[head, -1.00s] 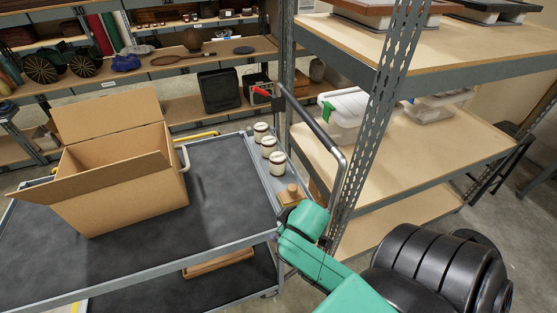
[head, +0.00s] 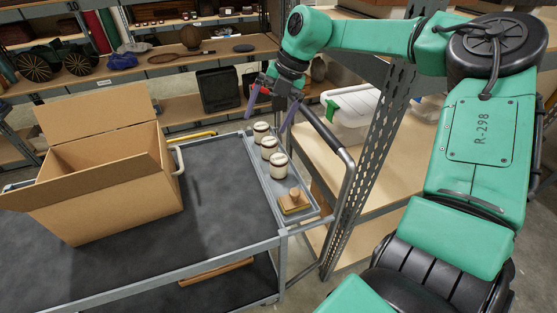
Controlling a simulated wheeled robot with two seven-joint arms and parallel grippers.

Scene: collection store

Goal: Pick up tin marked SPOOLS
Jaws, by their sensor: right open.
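My right gripper (head: 265,121) reaches in from the upper right. Its fingers point down, spread apart and empty, around or just above the back tin; I cannot tell which. My left gripper is not in view.
An open cardboard box (head: 109,190) stands on the dark cart top (head: 215,215). A wooden-handled block (head: 294,201) lies at the tray's front end. The cart's handle (head: 342,165) and a shelf upright (head: 372,165) stand close on the right.

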